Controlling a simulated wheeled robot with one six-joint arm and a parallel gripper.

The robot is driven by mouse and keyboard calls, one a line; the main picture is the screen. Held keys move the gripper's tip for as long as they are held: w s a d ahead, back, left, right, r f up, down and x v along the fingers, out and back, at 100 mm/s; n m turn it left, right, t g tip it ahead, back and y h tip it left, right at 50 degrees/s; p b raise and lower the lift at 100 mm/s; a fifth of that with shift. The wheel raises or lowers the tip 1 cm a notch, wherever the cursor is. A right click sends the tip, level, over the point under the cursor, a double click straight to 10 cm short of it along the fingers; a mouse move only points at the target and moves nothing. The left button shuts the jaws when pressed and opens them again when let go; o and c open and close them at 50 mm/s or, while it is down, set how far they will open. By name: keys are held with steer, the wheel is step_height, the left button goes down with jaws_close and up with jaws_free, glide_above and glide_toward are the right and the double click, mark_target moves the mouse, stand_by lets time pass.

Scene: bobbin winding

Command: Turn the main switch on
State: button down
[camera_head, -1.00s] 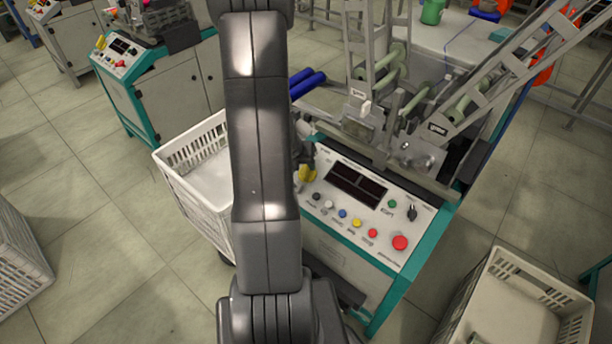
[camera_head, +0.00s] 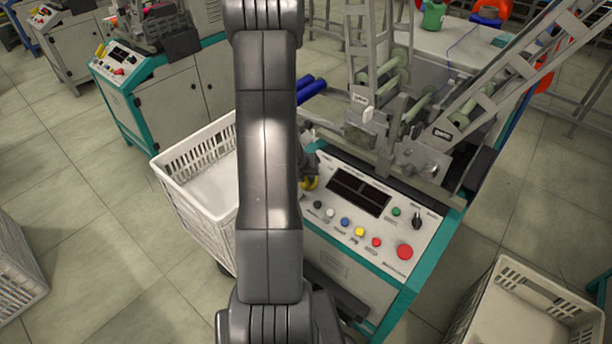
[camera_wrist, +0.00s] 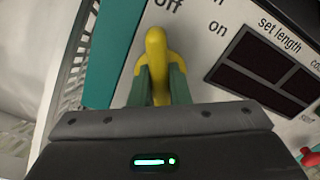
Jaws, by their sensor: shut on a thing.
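The yellow main switch (camera_wrist: 156,50) is in the wrist view, on the white panel beside the printed words "off" and "on". Its upper end lies just below "off", with "on" to its right. My gripper (camera_wrist: 159,88) is shut on the switch, with a green-grey finger on each side. In the head view a little of the yellow switch (camera_head: 311,183) shows at the left edge of the control panel (camera_head: 330,234). My arm hides most of the gripper there.
The panel carries a dark display (camera_head: 359,191), several coloured buttons and a large red button (camera_head: 404,251). A white crate (camera_head: 168,185) stands left of the machine, close to my arm. Another crate (camera_head: 478,300) stands at the lower right. Metal frames rise behind the panel.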

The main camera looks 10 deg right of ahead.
steer(key=shift+m+b, duration=0.3)
steer(key=shift+m, duration=0.1)
steer(key=shift+f+m+b, duration=0.1)
steer(key=shift+m+b, duration=0.5)
steer(key=shift+m, duration=0.5)
steer(key=m+b, duration=0.2)
steer(key=m, duration=0.1)
steer(key=shift+d, duration=0.1)
steer(key=m+b, duration=0.1)
steer(key=m, duration=0.2)
steer(key=m+b, duration=0.1)
steer(key=m, duration=0.1)
steer(key=shift+s+m+b, duration=0.2)
steer(key=shift+m+b, duration=0.1)
steer(key=shift+m, duration=0.1)
steer(key=shift+d, duration=0.1)
steer(key=c, duration=1.4)
jaws_free()
steer(key=shift+o, duration=0.2)
